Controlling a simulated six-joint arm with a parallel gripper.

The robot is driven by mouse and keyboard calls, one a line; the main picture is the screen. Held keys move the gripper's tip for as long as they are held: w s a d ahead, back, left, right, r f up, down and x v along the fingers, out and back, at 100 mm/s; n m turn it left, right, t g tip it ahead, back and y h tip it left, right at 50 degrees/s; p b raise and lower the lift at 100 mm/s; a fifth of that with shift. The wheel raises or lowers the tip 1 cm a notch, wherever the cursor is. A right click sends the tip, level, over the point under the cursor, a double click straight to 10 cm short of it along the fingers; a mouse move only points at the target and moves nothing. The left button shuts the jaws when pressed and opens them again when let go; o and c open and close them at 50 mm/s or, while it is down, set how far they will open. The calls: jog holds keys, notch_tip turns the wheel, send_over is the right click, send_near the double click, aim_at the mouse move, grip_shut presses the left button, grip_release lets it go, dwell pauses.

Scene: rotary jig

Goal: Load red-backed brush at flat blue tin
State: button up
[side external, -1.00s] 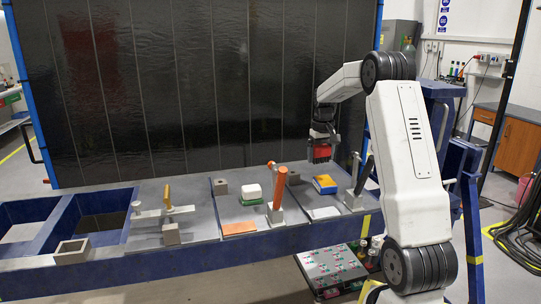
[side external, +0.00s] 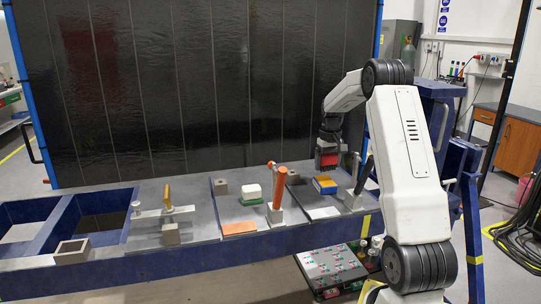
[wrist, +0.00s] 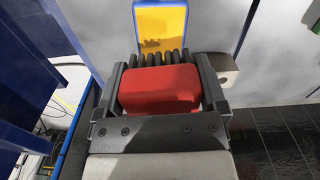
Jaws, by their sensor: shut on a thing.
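The red-backed brush (wrist: 160,90) is held between the two fingers of my gripper (wrist: 162,80) in the wrist view, its dark bristles pointing toward the top of the picture. In the side view the brush (side external: 328,160) hangs under my gripper (side external: 329,150), above the bench and apart from it. The flat blue tin (wrist: 162,25), with a yellow inside, lies just beyond the bristle tips in the wrist view. In the side view the tin (side external: 325,185) sits below the brush, slightly to its left. The exact gap between bristles and tin is hard to judge.
A grey block (side external: 293,178) stands left of the tin, and a pale plate (side external: 323,212) lies in front. An orange-handled clamp (side external: 278,185) and a dark-handled clamp (side external: 362,178) rise on either side. A white block on green (side external: 252,193) sits further left.

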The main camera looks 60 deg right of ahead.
aim_at(327, 170)
jog(key=shift+f, duration=1.6)
jog(key=shift+f, duration=0.7)
dwell(1.5)
jog(key=shift+r, duration=3.65)
jog(key=shift+r, duration=0.1)
